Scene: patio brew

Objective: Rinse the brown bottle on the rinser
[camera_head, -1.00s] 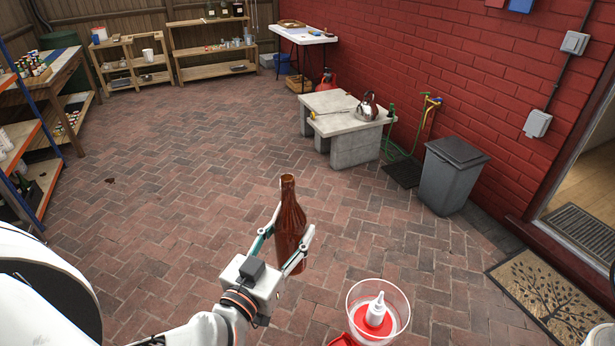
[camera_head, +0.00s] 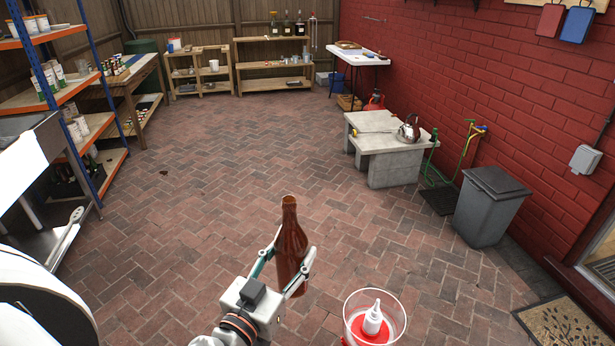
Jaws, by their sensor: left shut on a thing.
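The brown bottle (camera_head: 291,246) is upright in my left gripper (camera_head: 284,268), whose fingers close on its body from both sides. The bottle's mouth points up and is open. The rinser (camera_head: 374,321) is a clear round bowl with a red base and a white nozzle in its middle, at the bottom edge of the view. The bottle is to the left of the rinser and apart from it. What carries the rinser is cut off below. My right gripper is not in view.
A concrete bench (camera_head: 386,150) with a kettle (camera_head: 409,128) stands ahead by the red wall. A grey bin (camera_head: 489,206) stands to the right, with a doormat (camera_head: 566,324) nearer. A metal counter (camera_head: 35,185) and a shelf rack (camera_head: 75,105) are at left. The brick floor between is clear.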

